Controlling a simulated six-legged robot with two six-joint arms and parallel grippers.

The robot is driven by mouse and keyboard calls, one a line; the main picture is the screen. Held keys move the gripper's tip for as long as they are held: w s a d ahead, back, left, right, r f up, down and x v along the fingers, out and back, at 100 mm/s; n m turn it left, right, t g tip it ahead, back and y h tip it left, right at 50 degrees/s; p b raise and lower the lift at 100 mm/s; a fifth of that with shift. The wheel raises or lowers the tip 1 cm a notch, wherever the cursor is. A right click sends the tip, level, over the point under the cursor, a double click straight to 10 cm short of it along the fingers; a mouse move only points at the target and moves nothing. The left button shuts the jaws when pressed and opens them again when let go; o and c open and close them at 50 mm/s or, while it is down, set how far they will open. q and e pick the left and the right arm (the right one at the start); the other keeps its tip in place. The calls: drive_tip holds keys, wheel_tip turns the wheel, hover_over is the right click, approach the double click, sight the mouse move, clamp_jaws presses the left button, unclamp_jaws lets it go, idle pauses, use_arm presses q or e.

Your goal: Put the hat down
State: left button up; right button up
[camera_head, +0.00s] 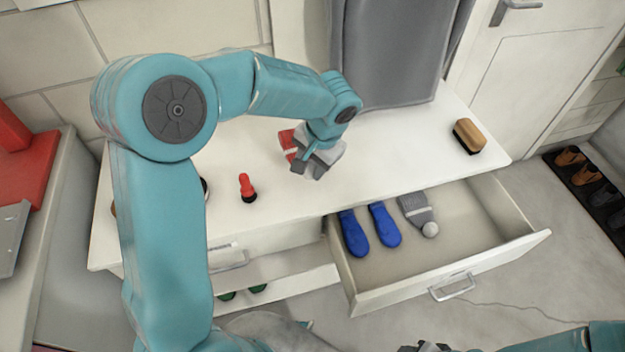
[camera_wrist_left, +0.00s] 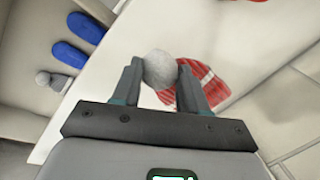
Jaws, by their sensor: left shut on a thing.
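My left gripper (camera_head: 318,168) is over the white cabinet top (camera_head: 400,150), shut on the red hat (camera_head: 287,142). In the left wrist view, the fingers (camera_wrist_left: 157,85) pinch the hat's grey pompom (camera_wrist_left: 158,68). The red, white-striped knit (camera_wrist_left: 208,84) shows beyond and beside the fingers. The hat is at or just above the cabinet top; I cannot tell if it touches. The gripper hides part of it in the head view. My right gripper (camera_head: 425,346) shows only partly at the bottom edge, and its jaws are unclear.
A brush (camera_head: 468,135) stands at the cabinet's right end. A small red-topped item (camera_head: 247,186) stands left of the gripper. A grey cloth (camera_head: 395,60) hangs behind. The right-middle top is clear.

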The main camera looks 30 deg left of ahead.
use_arm(q)
drive_tip(key=x, duration=0.4)
drive_tip(key=shift+w+d+f, duration=0.2)
drive_tip(key=shift+d+f, duration=0.05)
drive_tip(key=shift+d, duration=0.05)
wheel_tip(320, 180, down, 4)
drive_tip(key=shift+s+d+r, duration=0.1)
drive_tip(key=shift+f, duration=0.25)
drive_tip(key=shift+r, duration=0.1)
drive_tip(key=shift+s, duration=0.1)
drive_tip(key=o, duration=1.3)
drive_tip(key=shift+w+f+b, duration=0.2)
drive_tip(key=shift+b, duration=0.1)
drive_tip(key=shift+c, duration=0.2)
